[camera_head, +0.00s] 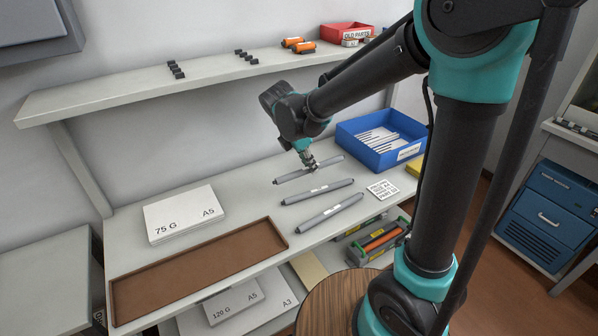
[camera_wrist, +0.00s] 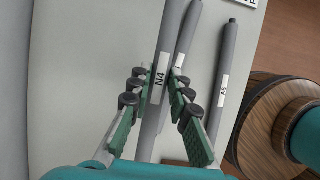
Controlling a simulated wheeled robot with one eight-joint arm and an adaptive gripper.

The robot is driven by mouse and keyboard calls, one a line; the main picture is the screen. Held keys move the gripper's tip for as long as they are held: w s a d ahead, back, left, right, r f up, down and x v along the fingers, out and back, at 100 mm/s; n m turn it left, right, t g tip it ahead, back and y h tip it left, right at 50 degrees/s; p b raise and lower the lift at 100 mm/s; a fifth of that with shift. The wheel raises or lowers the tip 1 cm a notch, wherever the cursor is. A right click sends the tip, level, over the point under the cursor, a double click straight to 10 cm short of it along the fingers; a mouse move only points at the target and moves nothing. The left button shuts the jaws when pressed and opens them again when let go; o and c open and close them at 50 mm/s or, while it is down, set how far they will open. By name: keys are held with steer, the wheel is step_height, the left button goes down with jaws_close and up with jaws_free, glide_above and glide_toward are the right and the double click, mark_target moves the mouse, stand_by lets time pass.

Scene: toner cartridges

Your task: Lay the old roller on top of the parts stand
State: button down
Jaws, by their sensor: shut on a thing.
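Several long rollers are in view. My gripper (camera_head: 313,167) is shut on the farthest grey roller (camera_head: 330,162), around its middle. In the wrist view my gripper (camera_wrist: 160,85) has its fingers on both sides of this roller, whose white label reads N4 (camera_wrist: 160,80). I cannot tell whether it is lifted clear of the table. Two more labelled grey rollers lie nearer, a middle one (camera_head: 330,187) and a near one (camera_head: 345,208). An orange roller (camera_head: 380,240) sits in a grey-green holder (camera_head: 357,253) below the tabletop. No thing is marked as the parts stand.
A brown tray (camera_head: 118,300) and a paper pack (camera_head: 180,208) are at left on the table. A blue bin (camera_head: 385,157) stands behind right, near a printed white card (camera_head: 382,190). The shelf above carries a red OLD PARTS bin (camera_head: 345,28) and orange pieces (camera_head: 303,47).

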glide_above(303, 178)
steer(key=s+a, duration=0.1)
step_height(303, 178, down, 2)
steer(key=shift+f, duration=0.1)
steer(key=shift+w+a+f, duration=0.1)
steer(key=shift+a+f, duration=0.05)
steer(key=shift+f, duration=2.25)
steer(key=c, duration=1.4)
jaws_free()
steer(key=shift+f, duration=0.1)
steer(key=shift+v, duration=3.9)
